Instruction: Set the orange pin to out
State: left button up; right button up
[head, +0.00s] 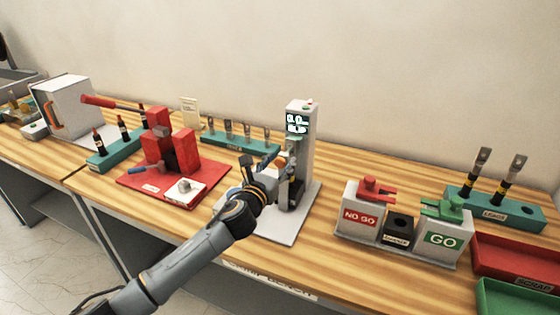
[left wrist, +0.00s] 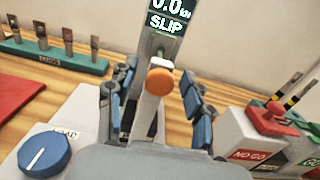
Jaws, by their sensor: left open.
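The orange pin (left wrist: 160,81) shows its round orange head in the middle of the left wrist view. It sits on a pale bracket at the front of the grey tester column (head: 302,130), below a lit display (left wrist: 165,20) reading 0.0 and SLIP. My left gripper (head: 274,174) is at the column's front. In the left wrist view, its open fingers (left wrist: 160,104) stand on both sides of the pin head, with visible gaps. How far the pin sticks out cannot be told. My right gripper is in neither view.
A blue LOAD dial (left wrist: 45,153) is at the lower left of the wrist view. A red press (head: 172,150) stands left of the tester and NO GO/GO gauges (head: 400,228) right. A teal lug rack (head: 240,146) lies behind. Red and green trays (head: 515,262) are far right.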

pick_arm(q)
jog(key=shift+w+d, duration=0.1)
jog(key=shift+w, duration=0.15)
grip_shut()
